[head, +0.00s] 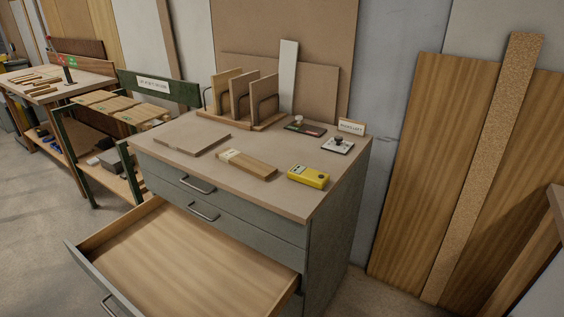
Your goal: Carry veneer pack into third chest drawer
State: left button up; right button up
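A grey chest (335,215) stands in the middle with its third drawer from the top (185,262) pulled out. The drawer's wooden bottom is bare where it shows; its front right part is cut off by the picture's edge. Two shut drawers with metal handles (197,186) are above it. A flat wooden bundle with a pale band (255,168) lies on the chest top. Several flat wooden packs (108,102) lie on the green-framed stand at the left. I cannot tell which of these is the veneer pack. Neither of my grippers is in view.
The chest top also holds a flat board (192,145), a yellow device (308,176), upright panels in a rack (242,98) and small items. A workbench (70,85) stands at far left. Tall boards (425,150) lean on the right wall. Floor (40,225) left of the drawer is clear.

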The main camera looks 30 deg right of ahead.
aim_at(168, 283)
jog(key=i+j+z, duration=0.1)
jog(key=z, duration=0.35)
jog(key=i+j+z, duration=0.1)
jog(key=z, duration=0.3)
jog(key=j+z, duration=0.3)
jog(key=z, duration=0.15)
jog(key=i+j+z, duration=0.1)
jog(key=j+z, duration=0.15)
jog(key=z, duration=0.2)
